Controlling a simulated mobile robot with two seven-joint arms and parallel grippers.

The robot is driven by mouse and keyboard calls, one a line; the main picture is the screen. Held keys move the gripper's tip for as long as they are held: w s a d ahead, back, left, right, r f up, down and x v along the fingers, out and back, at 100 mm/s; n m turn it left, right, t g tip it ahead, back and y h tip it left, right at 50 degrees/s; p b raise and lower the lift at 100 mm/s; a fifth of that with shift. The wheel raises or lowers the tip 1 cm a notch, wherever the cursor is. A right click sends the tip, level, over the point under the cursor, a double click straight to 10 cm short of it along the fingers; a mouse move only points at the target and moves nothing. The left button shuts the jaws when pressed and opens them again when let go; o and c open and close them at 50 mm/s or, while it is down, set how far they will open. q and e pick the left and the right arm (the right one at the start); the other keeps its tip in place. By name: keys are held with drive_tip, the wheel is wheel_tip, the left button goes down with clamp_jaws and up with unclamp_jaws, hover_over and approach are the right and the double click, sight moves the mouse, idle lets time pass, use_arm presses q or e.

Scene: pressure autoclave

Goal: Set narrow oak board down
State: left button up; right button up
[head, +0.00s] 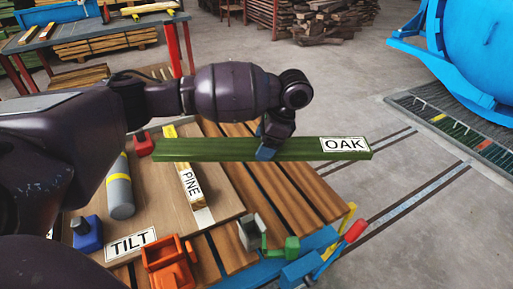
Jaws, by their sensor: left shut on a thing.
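The narrow oak board (303,149) is a long green strip with a white OAK label at its right end. My left gripper (268,150) is shut on it near the middle, from above. The board lies roughly level across the picture and appears to be above the slatted wooden table (290,190), with its right end past the table's edge. The gripper's fingertips are partly hidden by the board. My right gripper is not in view.
On the table, a light panel labelled TILT (158,215) bears a PINE board (188,180) and a grey cylinder (119,190). Orange (170,264) and green (291,249) clamp-like parts stand at the front.

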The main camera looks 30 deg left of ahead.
use_arm(q)
drive_tip(key=w+a+r+m+t, duration=0.4)
drive_tip(key=w+a+m+t, duration=0.1)
drive_tip(key=w+a+m, duration=0.75)
drive_tip(key=f+b, duration=0.1)
drive_tip(key=f, duration=0.3)
drive_tip(key=f+b, duration=0.1)
drive_tip(key=f, duration=0.4)
drive_tip(key=f+b, duration=0.2)
drive_tip(key=f, duration=0.3)
drive_tip(key=shift+d, duration=0.3)
wheel_tip(320, 180, down, 6)
drive_tip(key=shift+r+b, duration=0.2)
drive_tip(key=shift+b, duration=0.7)
drive_tip(key=shift+f, duration=0.2)
drive_tip(key=shift+r, duration=0.15)
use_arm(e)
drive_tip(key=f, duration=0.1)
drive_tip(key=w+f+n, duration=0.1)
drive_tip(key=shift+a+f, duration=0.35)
